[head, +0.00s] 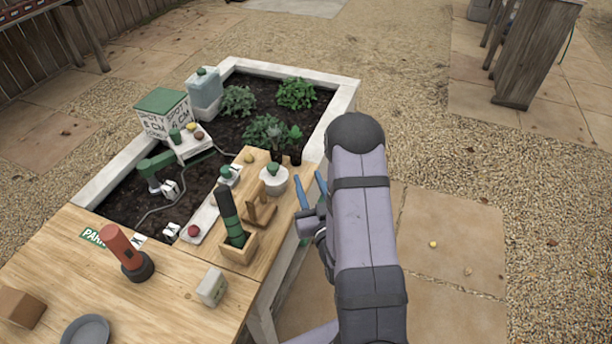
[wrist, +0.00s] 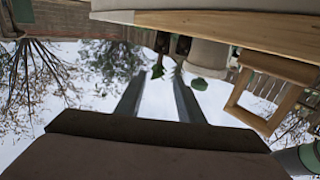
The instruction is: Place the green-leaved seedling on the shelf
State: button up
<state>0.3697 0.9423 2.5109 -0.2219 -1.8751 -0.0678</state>
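Two small dark pots with seedlings stand at the far end of the wooden table. A green-leaved seedling (head: 295,134) is the right one in the head view; the other is partly lost against the bed's plants. In the upside-down wrist view, a green-leaved seedling (wrist: 158,70) and its neighbour (wrist: 178,70) appear beyond my fingertips, neither touched. I cannot match them surely between views. My gripper (head: 308,177) is open and empty, beside the table's right edge; its blue fingers also show in the wrist view (wrist: 158,82). I cannot tell which surface is the shelf.
A white lidded jar (head: 273,181), wooden stand (head: 262,213) and wooden box with a green tool (head: 238,252) stand near my gripper on the table (head: 170,305). A raised white platform (head: 189,146) holds small items over the soil bed.

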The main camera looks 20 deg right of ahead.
jog(key=b, duration=0.1)
send_near(296, 140)
jog(key=w, duration=0.4)
jog(key=shift+w+d+p, duration=0.3)
jog(key=shift+w+p, duration=0.05)
jog(key=shift+w, duration=0.8)
jog(key=shift+w+d+p, duration=0.25)
jog(key=shift+w+p, duration=0.1)
jog(key=shift+w, duration=0.75)
jog(key=shift+w+d+p, duration=0.3)
jog(key=shift+w+p, duration=0.05)
jog(key=shift+w, duration=0.8)
grip_shut()
